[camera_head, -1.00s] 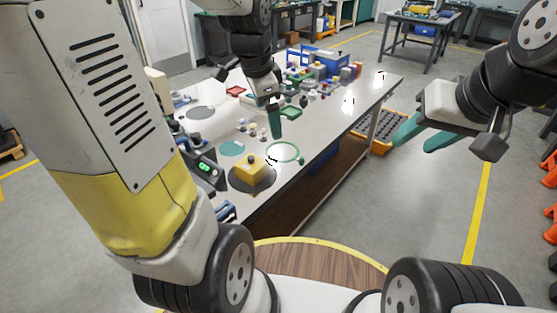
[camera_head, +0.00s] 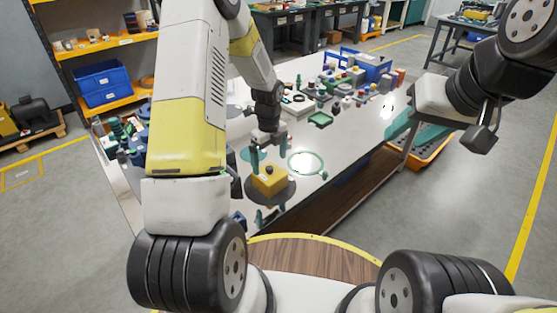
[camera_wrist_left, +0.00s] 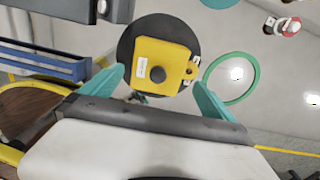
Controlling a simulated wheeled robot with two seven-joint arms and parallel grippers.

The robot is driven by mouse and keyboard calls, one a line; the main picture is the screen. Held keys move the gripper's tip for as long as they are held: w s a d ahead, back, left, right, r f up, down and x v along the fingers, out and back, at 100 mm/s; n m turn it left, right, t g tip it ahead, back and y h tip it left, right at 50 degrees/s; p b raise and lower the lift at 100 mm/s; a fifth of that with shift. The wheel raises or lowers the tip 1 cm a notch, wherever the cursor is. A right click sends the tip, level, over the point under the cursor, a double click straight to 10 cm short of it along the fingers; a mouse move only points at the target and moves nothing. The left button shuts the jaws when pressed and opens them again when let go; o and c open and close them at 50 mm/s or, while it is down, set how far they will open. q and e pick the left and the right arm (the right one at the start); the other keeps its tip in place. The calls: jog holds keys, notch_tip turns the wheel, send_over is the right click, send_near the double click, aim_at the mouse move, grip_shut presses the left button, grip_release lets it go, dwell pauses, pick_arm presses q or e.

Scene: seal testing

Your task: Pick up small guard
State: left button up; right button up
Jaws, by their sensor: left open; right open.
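A yellow block with a black knob and a white label, which I take to be the small guard (camera_head: 270,180), sits on a dark round disc (camera_head: 283,194) near the table's front edge. In the left wrist view the guard (camera_wrist_left: 163,60) lies ahead of the fingers, roughly between their tips. My left gripper (camera_head: 269,156) is open and empty, close above the guard, with its teal fingers apart. In the left wrist view the left gripper (camera_wrist_left: 158,85) shows a finger on each side. My right gripper (camera_head: 400,125) hangs open at the right, away from the guard.
A green ring (camera_head: 322,167) lies just right of the guard. A green tray (camera_head: 320,119) and several small parts stand further back, near a blue bin (camera_head: 372,68). A blue rack (camera_wrist_left: 45,62) is left in the wrist view.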

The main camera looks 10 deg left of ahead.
aim_at(270, 167)
pick_arm(q)
notch_tip(270, 167, down, 4)
jog(key=shift+s+r, duration=0.1)
jog(key=shift+s, duration=0.05)
jog(key=shift+r, duration=0.1)
jog(key=c, duration=1.5)
